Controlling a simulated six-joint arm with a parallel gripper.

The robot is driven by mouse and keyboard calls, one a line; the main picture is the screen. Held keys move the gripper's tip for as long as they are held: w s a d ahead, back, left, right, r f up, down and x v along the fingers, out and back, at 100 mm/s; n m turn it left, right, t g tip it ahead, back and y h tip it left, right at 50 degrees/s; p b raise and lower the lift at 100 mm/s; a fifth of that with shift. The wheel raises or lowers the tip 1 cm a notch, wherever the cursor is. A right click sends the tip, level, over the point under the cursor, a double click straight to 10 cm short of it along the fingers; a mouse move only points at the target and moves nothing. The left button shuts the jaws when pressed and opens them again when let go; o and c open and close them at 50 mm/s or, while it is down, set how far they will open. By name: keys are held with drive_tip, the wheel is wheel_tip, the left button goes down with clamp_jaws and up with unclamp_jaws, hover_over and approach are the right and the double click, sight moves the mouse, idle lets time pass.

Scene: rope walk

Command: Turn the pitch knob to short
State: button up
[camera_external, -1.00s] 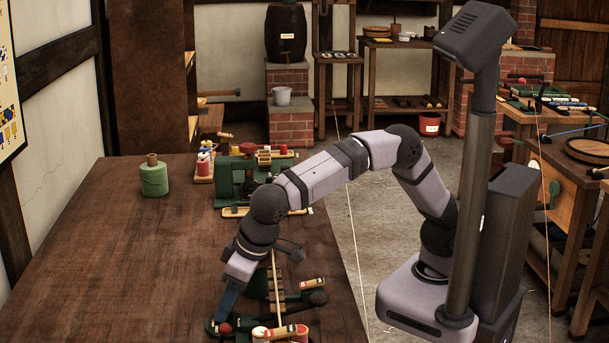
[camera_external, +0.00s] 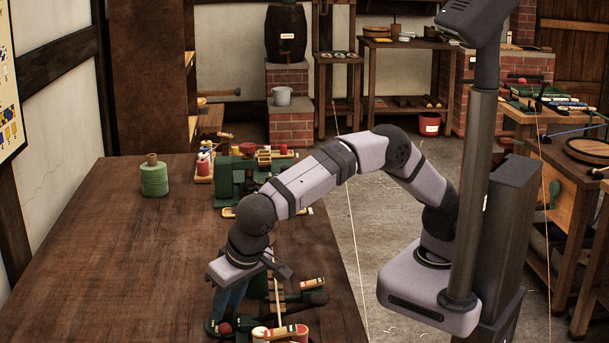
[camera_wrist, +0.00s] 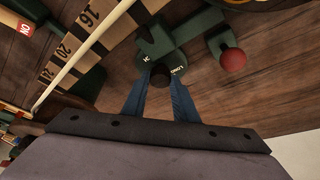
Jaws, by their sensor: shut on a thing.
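The dark round pitch knob (camera_wrist: 160,76) stands on a green rounded plate (camera_wrist: 183,55) in the wrist view. My gripper (camera_wrist: 160,88) has its two blue fingers on either side of the knob, shut on it. White lettering shows beside the knob, "LONG" on its right and a partly readable mark on its upper left. I cannot make out a pointer on the knob. In the external view my gripper (camera_external: 225,305) reaches down to the green fixture at the table's front; the knob is hidden there.
A red ball-topped lever (camera_wrist: 232,60) stands close right of the knob. A numbered wooden scale (camera_wrist: 85,38) with a pale rope along it lies to the left. In the external view, red and yellow spools (camera_external: 285,332) sit right of my gripper.

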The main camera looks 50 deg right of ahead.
drive_tip(key=o, duration=1.1)
drive_tip(key=shift+c, duration=0.2)
drive_tip(key=shift+r, duration=0.15)
drive_tip(key=v, duration=0.7)
